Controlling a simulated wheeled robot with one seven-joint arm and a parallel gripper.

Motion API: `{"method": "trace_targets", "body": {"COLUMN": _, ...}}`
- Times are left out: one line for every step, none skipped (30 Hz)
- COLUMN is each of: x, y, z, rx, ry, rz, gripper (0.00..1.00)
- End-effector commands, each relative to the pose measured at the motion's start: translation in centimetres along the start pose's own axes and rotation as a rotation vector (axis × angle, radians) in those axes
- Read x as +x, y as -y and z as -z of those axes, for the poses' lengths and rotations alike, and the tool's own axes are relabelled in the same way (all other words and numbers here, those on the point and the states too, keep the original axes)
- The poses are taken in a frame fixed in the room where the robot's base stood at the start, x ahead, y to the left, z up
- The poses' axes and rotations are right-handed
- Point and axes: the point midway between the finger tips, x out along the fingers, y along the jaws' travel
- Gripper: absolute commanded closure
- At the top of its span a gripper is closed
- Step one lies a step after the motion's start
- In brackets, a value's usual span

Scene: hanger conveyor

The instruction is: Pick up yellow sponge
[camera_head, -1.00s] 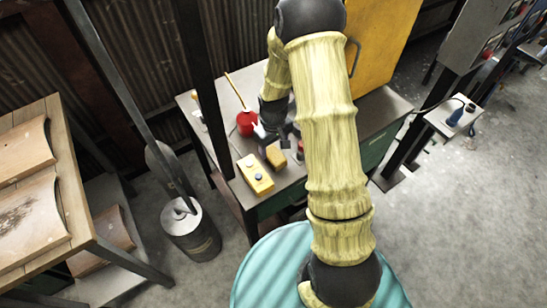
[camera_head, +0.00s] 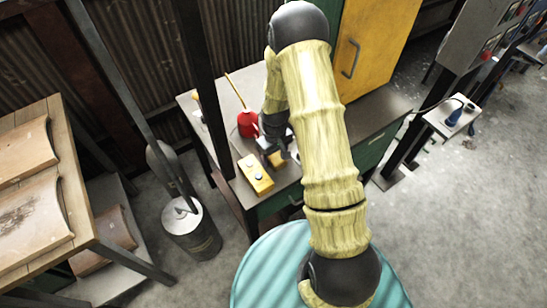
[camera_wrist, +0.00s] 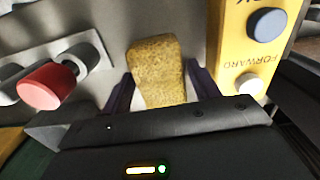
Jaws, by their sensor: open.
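The yellow sponge (camera_wrist: 157,68) lies on the grey tabletop in the wrist view, a worn, speckled block. My gripper (camera_wrist: 162,82) is open, with one dark finger on each side of the sponge's lower part. I cannot tell whether either finger touches it. In the head view my gripper (camera_head: 277,148) is low over the table beside the yellow button box, and only a bit of the sponge (camera_head: 276,160) shows under it.
A yellow button box (camera_wrist: 241,45) marked FORWARD stands close to the right finger; the head view shows it too (camera_head: 256,173). A red-knobbed grey device (camera_wrist: 48,86) is left of the sponge. A red can (camera_head: 247,124) stands farther back on the table (camera_head: 226,103).

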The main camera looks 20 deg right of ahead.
Motion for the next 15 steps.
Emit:
{"method": "trace_targets", "body": {"x": 0.00, "y": 0.01, "z": 0.00, "rx": 0.000, "ry": 0.000, "rz": 0.000, "gripper": 0.39}}
{"method": "trace_targets", "body": {"x": 0.00, "y": 0.01, "z": 0.00, "rx": 0.000, "ry": 0.000, "rz": 0.000, "gripper": 0.39}}
{"method": "trace_targets", "body": {"x": -0.01, "y": 0.02, "z": 0.00, "rx": 0.000, "ry": 0.000, "rz": 0.000, "gripper": 0.39}}
{"method": "trace_targets", "body": {"x": -0.01, "y": 0.02, "z": 0.00, "rx": 0.000, "ry": 0.000, "rz": 0.000, "gripper": 0.39}}
{"method": "trace_targets", "body": {"x": -0.01, "y": 0.02, "z": 0.00, "rx": 0.000, "ry": 0.000, "rz": 0.000, "gripper": 0.39}}
{"method": "trace_targets", "body": {"x": -0.01, "y": 0.03, "z": 0.00, "rx": 0.000, "ry": 0.000, "rz": 0.000, "gripper": 0.39}}
{"method": "trace_targets", "body": {"x": -0.01, "y": 0.03, "z": 0.00, "rx": 0.000, "ry": 0.000, "rz": 0.000, "gripper": 0.39}}
{"method": "trace_targets", "body": {"x": -0.01, "y": 0.03, "z": 0.00, "rx": 0.000, "ry": 0.000, "rz": 0.000, "gripper": 0.39}}
{"method": "trace_targets", "body": {"x": -0.02, "y": 0.03, "z": 0.00, "rx": 0.000, "ry": 0.000, "rz": 0.000, "gripper": 0.39}}
{"method": "trace_targets", "body": {"x": -0.02, "y": 0.04, "z": 0.01, "rx": 0.000, "ry": 0.000, "rz": 0.000, "gripper": 0.39}}
{"method": "trace_targets", "body": {"x": -0.02, "y": 0.04, "z": 0.00, "rx": 0.000, "ry": 0.000, "rz": 0.000, "gripper": 0.45}}
{"method": "trace_targets", "body": {"x": -0.02, "y": 0.04, "z": 0.00, "rx": 0.000, "ry": 0.000, "rz": 0.000, "gripper": 0.53}}
{"method": "trace_targets", "body": {"x": -0.02, "y": 0.04, "z": 0.00, "rx": 0.000, "ry": 0.000, "rz": 0.000, "gripper": 0.59}}
{"method": "trace_targets", "body": {"x": -0.02, "y": 0.04, "z": 0.00, "rx": 0.000, "ry": 0.000, "rz": 0.000, "gripper": 0.65}}
{"method": "trace_targets", "body": {"x": -0.02, "y": 0.04, "z": 0.00, "rx": 0.000, "ry": 0.000, "rz": 0.000, "gripper": 0.72}}
